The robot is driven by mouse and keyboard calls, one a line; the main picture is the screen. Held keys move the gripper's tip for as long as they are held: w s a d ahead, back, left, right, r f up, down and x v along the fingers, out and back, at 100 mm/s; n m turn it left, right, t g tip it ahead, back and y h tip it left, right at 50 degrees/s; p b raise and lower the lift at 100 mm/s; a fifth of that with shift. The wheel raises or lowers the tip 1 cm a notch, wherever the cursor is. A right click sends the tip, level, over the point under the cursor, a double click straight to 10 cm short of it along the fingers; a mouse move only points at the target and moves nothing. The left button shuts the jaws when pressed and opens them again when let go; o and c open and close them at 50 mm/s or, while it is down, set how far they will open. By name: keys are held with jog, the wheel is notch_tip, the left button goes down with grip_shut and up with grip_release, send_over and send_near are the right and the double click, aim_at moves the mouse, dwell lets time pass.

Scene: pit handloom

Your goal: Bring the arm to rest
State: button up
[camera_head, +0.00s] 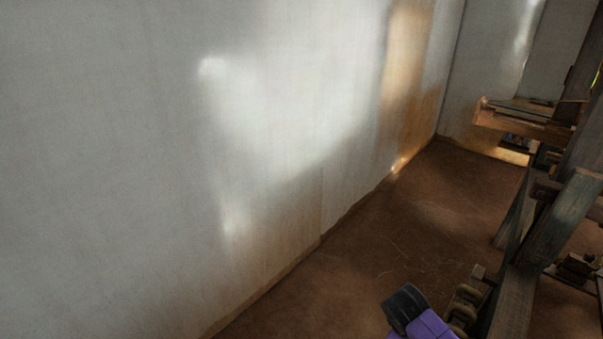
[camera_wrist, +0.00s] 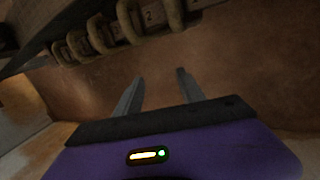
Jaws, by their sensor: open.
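My gripper (camera_wrist: 160,80) shows in the wrist view, its two grey fingers apart with nothing between them. Beyond the fingers is bare brown surface. In the head view a purple and black part of my arm (camera_head: 420,315) shows at the bottom edge, close to the wooden loom frame (camera_head: 515,300); the fingers cannot be made out there. In the wrist view several rope-like coils (camera_wrist: 130,28) hang on a wooden beam above and to the left of the fingertips, apart from them.
A pale plaster wall (camera_head: 130,150) fills the left of the head view. Bare brown floor (camera_head: 400,235) lies between wall and loom. Loom posts and beams (camera_head: 560,215) crowd the right side. A wooden piece (camera_head: 520,122) juts out at the upper right.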

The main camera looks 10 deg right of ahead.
jog(key=w+a+r+m+t+y, duration=0.1)
jog(key=w+a+r+t+y, duration=0.15)
jog(key=w+a+r, duration=0.35)
jog(key=w+a+r+m+t+y, duration=0.1)
jog(key=w+a+r+t+y, duration=0.2)
jog(key=a, duration=0.5)
jog(key=s+a+r+m+t, duration=0.2)
jog(key=a+r+m+t, duration=0.2)
jog(key=a+r+t, duration=0.45)
jog(key=s+d+r, duration=0.2)
jog(key=s, duration=1.1)
jog(key=s+d+r+h, duration=0.1)
jog(key=s+d+r, duration=0.1)
jog(key=s, duration=1.2)
jog(key=s+d+r+g, duration=0.1)
jog(key=s+d+r, duration=0.2)
jog(key=s, duration=1.1)
jog(key=shift+s+r+m+h, duration=0.2)
jog(key=shift+s+m+h, duration=0.05)
jog(key=shift+m+h, duration=0.15)
